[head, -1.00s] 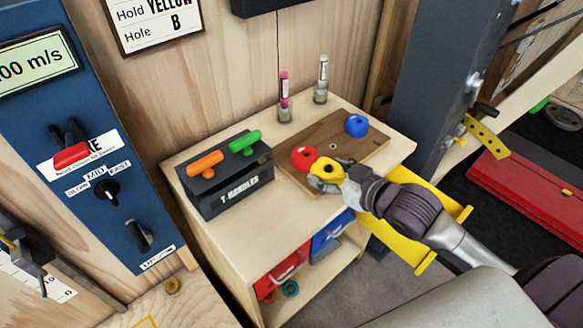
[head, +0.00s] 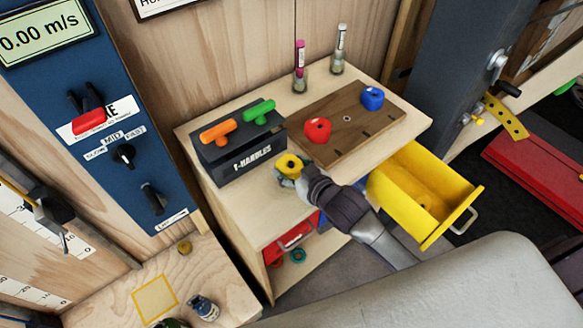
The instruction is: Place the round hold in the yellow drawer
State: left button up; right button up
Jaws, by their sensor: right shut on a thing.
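My right gripper (head: 289,172) is shut on a yellow hold (head: 287,161) with a dark centre hole. It holds the hold over the bench top, close to the front right of the T-handles box; whether the hold touches the bench I cannot tell. The yellow drawer (head: 463,192) is pulled open at the bench's right side, to the right of my right arm. A red hold (head: 317,129) and a blue hold (head: 372,97) sit on the brown board (head: 350,138). My left gripper is not in view.
The dark T-handles box (head: 246,160) carries an orange handle (head: 218,131) and a green handle (head: 258,112). Two slim tubes stand upright behind the board. A red drawer (head: 289,239) is below the bench top. A blue control panel (head: 95,110) stands at left.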

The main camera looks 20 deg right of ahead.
jog(key=shift+f, duration=0.3)
jog(key=shift+f, duration=0.15)
jog(key=o, duration=1.3)
